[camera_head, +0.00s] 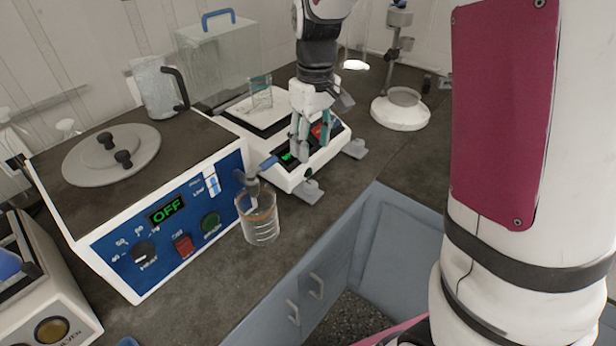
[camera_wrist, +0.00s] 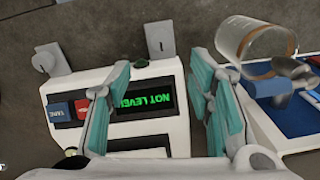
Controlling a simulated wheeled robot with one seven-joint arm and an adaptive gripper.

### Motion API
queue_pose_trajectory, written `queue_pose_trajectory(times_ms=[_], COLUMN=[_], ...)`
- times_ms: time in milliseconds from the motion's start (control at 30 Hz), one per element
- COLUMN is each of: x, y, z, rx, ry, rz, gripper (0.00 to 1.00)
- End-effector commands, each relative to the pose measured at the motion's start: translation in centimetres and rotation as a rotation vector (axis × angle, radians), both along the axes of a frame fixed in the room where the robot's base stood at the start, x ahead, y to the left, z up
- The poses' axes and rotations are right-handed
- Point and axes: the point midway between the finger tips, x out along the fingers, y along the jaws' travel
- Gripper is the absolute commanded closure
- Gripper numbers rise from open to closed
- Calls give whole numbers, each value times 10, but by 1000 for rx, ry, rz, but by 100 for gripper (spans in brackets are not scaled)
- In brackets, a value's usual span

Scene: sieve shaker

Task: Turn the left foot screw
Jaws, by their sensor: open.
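The white balance (camera_head: 282,174) stands on the dark bench, with a lit green display; in the wrist view its display (camera_wrist: 150,99) reads NOT LEVEL. The left foot screw (camera_head: 309,189) is a grey tab at the balance's front left corner. In the wrist view, which is turned around, this left foot screw (camera_wrist: 160,40) shows at the top middle, beyond the display. The right foot screw (camera_head: 355,148) sits at the other front corner. My gripper (camera_head: 309,138) points down above the balance's front panel. In the wrist view my gripper (camera_wrist: 160,75) is open and empty, its teal-padded fingers apart.
A glass beaker (camera_head: 260,220) stands left of the left foot screw, in front of a blue-panelled bath (camera_head: 165,235) reading OFF. A tap (camera_head: 252,186) is over the beaker. A round white stand (camera_head: 400,110) is back right. Bare bench lies in front of the balance.

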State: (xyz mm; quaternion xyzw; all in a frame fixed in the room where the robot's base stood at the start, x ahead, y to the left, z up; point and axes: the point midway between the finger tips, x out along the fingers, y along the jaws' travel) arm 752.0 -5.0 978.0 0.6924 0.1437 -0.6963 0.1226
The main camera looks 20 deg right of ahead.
Motion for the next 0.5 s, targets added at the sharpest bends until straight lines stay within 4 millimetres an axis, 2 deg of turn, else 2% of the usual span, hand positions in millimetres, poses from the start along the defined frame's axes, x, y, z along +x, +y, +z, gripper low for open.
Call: queue_pose_trajectory(times_ms=[33,300,500], x=[-1,-2,-2], y=[0,2,3], z=[-12,-65,-96], rx=[0,0,0], ry=[5,5,4], rz=[0,-1,-1], gripper=[52,52,52])
